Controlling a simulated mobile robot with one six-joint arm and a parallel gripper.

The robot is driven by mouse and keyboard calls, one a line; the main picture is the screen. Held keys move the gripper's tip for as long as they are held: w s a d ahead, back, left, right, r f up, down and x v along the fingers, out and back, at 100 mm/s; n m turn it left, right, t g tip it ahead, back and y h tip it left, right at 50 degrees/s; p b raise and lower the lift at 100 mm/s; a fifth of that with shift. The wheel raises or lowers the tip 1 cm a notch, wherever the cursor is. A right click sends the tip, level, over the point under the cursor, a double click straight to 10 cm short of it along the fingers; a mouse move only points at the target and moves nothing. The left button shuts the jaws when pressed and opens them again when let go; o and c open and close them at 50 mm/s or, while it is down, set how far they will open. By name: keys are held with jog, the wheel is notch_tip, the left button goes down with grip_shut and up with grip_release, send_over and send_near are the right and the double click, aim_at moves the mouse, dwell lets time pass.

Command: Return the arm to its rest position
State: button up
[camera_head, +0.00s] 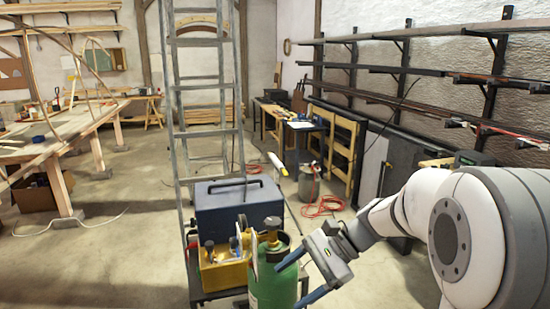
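My arm comes in from the right side of the view, white with grey joints. My gripper (287,287) is at the lower middle, with its two blue fingers spread apart and pointing down to the left. It is open and I see nothing held in it. The fingers overlap the right side of a green gas cylinder (268,289) in the picture; I cannot tell whether they touch it.
A blue toolbox (238,203) and a yellow box (222,273) of tools stand beside the cylinder. A ladder (204,90) rises behind. A workbench (60,125) with bent laths is left. Wall racks (430,72) line the right. Floor (120,230) at left is mostly clear.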

jog(key=s+d+f+n+t+h+b, duration=0.2)
jog(key=s+d+f+n+h, duration=0.2)
jog(key=s+d+n+h, duration=0.1)
jog(key=s+d+f+n+t+h+b, duration=0.3)
jog(key=s+d+f+n+h, duration=0.1)
jog(key=s, duration=0.4)
jog(key=shift+s+d+f+n+h, duration=0.15)
jog(key=shift+d+f+n+h, duration=0.1)
jog(key=shift+d+n+h, duration=0.7)
jog(key=shift+a+y, duration=0.15)
jog(key=shift+y, duration=0.1)
jog(key=shift+c, duration=0.2)
